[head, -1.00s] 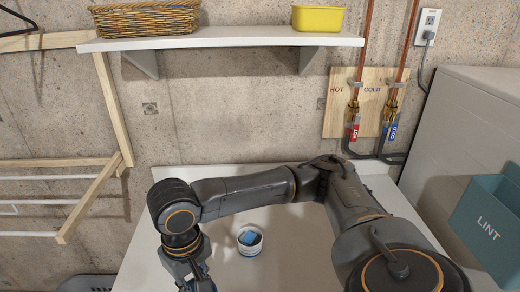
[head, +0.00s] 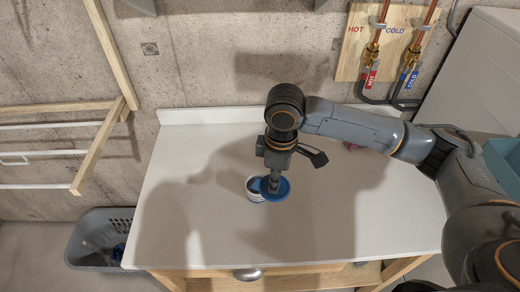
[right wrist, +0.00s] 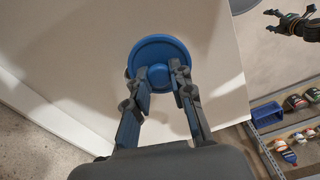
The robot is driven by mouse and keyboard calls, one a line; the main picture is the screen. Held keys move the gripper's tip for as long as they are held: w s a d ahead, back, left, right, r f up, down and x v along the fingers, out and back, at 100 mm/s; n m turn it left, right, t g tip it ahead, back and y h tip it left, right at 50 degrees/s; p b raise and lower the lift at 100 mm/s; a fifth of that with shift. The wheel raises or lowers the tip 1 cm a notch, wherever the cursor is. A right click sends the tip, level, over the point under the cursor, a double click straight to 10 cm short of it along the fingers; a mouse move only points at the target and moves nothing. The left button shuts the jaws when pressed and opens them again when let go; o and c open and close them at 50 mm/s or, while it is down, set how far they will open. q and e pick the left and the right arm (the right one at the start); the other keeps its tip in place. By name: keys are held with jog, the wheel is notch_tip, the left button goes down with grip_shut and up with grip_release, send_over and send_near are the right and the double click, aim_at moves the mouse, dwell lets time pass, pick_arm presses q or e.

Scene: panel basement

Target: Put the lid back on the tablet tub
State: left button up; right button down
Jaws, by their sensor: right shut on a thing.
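The blue round lid (head: 283,192) hangs from my right gripper (head: 274,184), which is shut on its knob. The right wrist view shows the lid (right wrist: 160,42) with the fingers (right wrist: 166,78) on either side of the knob. The white tablet tub (head: 252,193) stands on the worktop, just left of the lid in the head view. The lid and gripper overlap part of it, and a little blue shows inside. I cannot tell the height between lid and tub. My left gripper (right wrist: 271,20) is in that view's top right corner, fingers apart and empty.
The white worktop (head: 370,225) is mostly bare around the tub. A grey laundry basket (head: 92,240) stands left of it. Hot and cold valves (head: 390,62) are on the back wall. A teal bin (head: 505,160) is at the right. A shelf with several bottles (right wrist: 290,115) shows below.

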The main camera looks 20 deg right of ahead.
aim_at(266, 179)
jog(key=w+n+p, duration=0.1)
jog(key=n, duration=0.1)
jog(key=w+n+p, duration=0.1)
jog(key=n, duration=0.1)
jog(key=a+r+n+p, duration=0.1)
jog(key=n, duration=0.1)
jog(key=shift+w+n, duration=0.4)
pick_arm(q)
notch_tip(266, 179, up, 9)
jog(key=p, duration=0.5)
pick_arm(e)
jog(key=w+f+n+b, duration=0.1)
jog(key=f+n, duration=0.1)
jog(key=n, duration=0.3)
jog(key=w+f+n+b, duration=0.1)
jog(key=w+f+n, duration=0.1)
jog(key=n, duration=0.2)
jog(key=w+a+f+n+b, duration=0.1)
jog(key=f+n+b, duration=0.1)
jog(key=n, duration=0.3)
jog(key=shift+w+n, duration=0.15)
jog(key=shift+n, duration=0.15)
pick_arm(q)
jog(key=shift+s+f+b, duration=0.15)
jog(key=shift+f+b, duration=0.15)
jog(key=shift+f, duration=2.05)
pick_arm(e)
jog(key=shift+f, duration=0.85)
pick_arm(q)
jog(key=shift+r+p, duration=0.65)
